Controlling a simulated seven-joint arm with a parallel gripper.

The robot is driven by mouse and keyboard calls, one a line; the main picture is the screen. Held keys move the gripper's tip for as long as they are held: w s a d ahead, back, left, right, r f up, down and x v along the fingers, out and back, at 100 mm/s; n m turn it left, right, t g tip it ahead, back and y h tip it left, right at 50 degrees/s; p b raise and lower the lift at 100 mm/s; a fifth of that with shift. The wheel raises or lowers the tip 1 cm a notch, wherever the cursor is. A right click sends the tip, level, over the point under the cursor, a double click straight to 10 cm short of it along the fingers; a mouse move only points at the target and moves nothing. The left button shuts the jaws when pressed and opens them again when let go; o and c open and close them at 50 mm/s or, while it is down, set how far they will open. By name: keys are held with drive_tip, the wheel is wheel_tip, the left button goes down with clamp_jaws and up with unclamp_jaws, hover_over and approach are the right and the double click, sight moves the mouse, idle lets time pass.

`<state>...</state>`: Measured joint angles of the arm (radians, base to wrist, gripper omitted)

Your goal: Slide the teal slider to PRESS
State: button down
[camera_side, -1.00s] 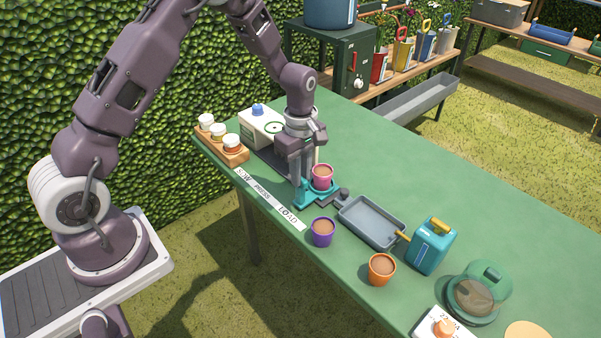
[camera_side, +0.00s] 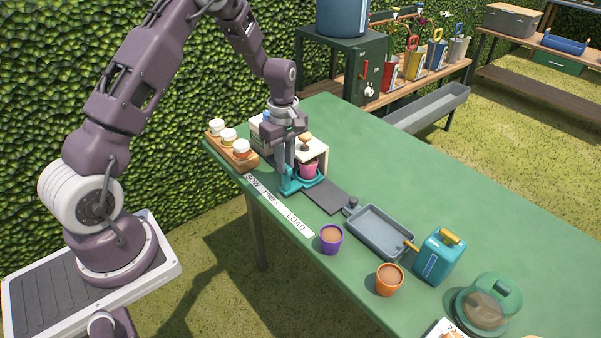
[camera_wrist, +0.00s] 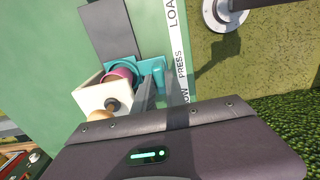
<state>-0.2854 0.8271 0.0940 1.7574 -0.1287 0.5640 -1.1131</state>
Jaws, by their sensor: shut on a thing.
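The teal slider (camera_side: 308,187) sits on its dark track and carries a pink pot (camera_side: 309,170). The slider also shows in the wrist view (camera_wrist: 152,66), roughly level with the word PRESS on the white label strip (camera_wrist: 180,66). My gripper (camera_side: 288,180) points down and is shut on the teal slider's upright handle. In the wrist view its fingers (camera_wrist: 147,92) reach to the handle, and their tips are partly hidden. The pot is partly under the cream press box with a wooden knob (camera_side: 305,143).
The bare track (camera_side: 326,197) runs right towards a grey tray (camera_side: 378,232). A purple pot (camera_side: 331,239), an orange pot (camera_side: 389,280) and a blue watering can (camera_side: 440,256) stand farther right. A wooden rack of jars (camera_side: 232,149) stands left of the press.

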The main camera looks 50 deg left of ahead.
drive_tip(key=shift+a, duration=0.8)
drive_tip(key=c, duration=1.4)
unclamp_jaws()
wheel_tip(320, 180, up, 7)
drive_tip(key=shift+r, duration=0.1)
